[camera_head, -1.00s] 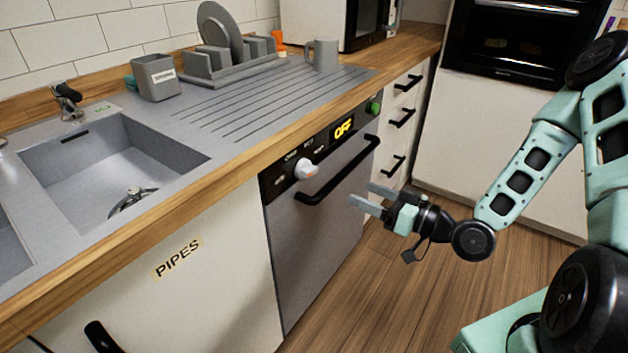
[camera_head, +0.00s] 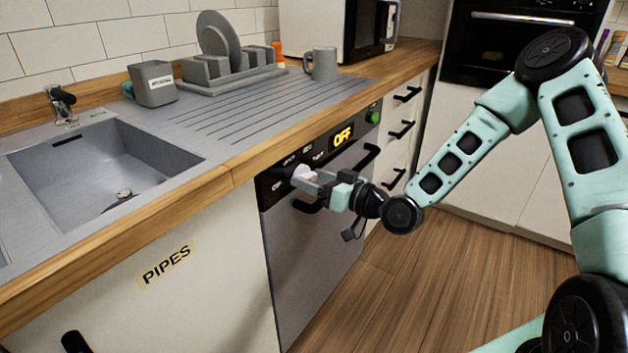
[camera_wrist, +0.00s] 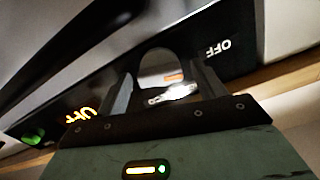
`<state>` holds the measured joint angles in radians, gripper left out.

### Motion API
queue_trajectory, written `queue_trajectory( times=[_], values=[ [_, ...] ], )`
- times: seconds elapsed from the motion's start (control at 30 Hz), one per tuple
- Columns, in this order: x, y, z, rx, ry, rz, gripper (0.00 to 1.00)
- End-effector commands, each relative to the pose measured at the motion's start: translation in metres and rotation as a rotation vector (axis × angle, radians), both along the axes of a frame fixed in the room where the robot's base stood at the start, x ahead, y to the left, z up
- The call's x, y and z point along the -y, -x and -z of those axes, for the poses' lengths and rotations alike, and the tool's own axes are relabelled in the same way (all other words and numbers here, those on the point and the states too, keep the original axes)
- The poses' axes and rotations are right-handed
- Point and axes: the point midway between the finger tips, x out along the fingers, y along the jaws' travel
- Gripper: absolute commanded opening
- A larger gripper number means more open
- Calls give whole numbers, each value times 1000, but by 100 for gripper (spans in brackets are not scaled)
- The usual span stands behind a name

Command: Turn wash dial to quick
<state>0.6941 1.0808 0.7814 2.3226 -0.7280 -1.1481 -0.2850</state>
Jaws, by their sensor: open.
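The wash dial (camera_head: 303,172) is a white knob on the black control panel (camera_head: 268,188) of the dishwasher (camera_head: 303,258). My gripper (camera_head: 301,182) is at the dial, its fingers open on either side of it, and partly hides it in the head view. In the wrist view the dial (camera_wrist: 165,90) shows between my two fingers (camera_wrist: 163,95), with an orange mark on it. Whether the fingers touch it I cannot tell. The dial's exact pointing direction is not clear.
A lit yellow "OFF" display (camera_head: 343,137) and a green button (camera_head: 374,117) sit right of the dial. The black door handle (camera_head: 366,157) runs below the panel, partly behind my gripper. The wooden counter edge (camera_head: 250,160) overhangs above.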

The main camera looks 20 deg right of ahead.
Motion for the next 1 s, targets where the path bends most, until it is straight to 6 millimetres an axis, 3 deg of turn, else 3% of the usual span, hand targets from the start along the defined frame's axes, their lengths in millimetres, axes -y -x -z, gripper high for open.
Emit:
queue_trajectory(
  times=[0.27, 0.4, 0.43, 1.0],
  values=[
    [-1, -1, 0, 0, 0, 0, 69],
    [-1, -1, 0, 0, 0, 0, 30],
    [-1, -1, 0, 0, 0, 0, 24],
    [0, -1, -1, -94, -128, 1, 24]
  ],
)
